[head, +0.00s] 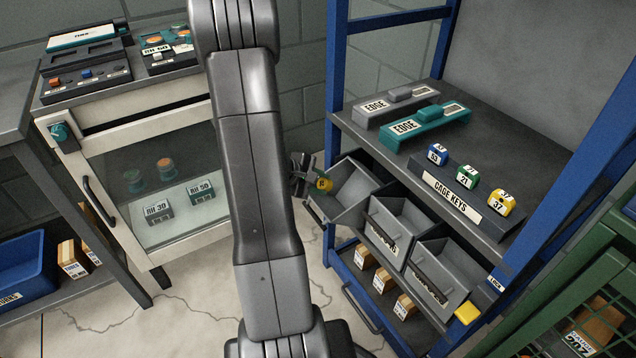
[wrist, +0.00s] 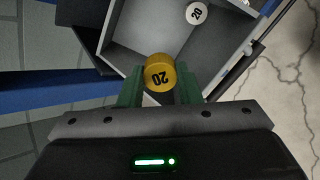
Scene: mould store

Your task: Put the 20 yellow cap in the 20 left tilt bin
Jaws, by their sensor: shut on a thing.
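My gripper (wrist: 160,88) is shut on the yellow cap (wrist: 160,72), which is round and marked 20. In the head view, my gripper (head: 303,172) and the yellow cap (head: 324,184) are at the left side of the left tilt bin (head: 352,186). That grey bin is tipped open. In the wrist view, the cap is at the near edge of the open bin (wrist: 140,28), with the bin's inside beyond it. A white round piece marked 20 (wrist: 196,13) shows in the bin. How high the cap is over the rim is hard to tell.
Two more grey tilt bins, a middle one (head: 391,228) and a right one (head: 438,268), stand beside it. Above is a shelf with a CAGE KEYS strip (head: 450,190) and key tags. A blue post (head: 335,85) rises close behind my gripper. A glass-door cabinet (head: 165,180) stands left.

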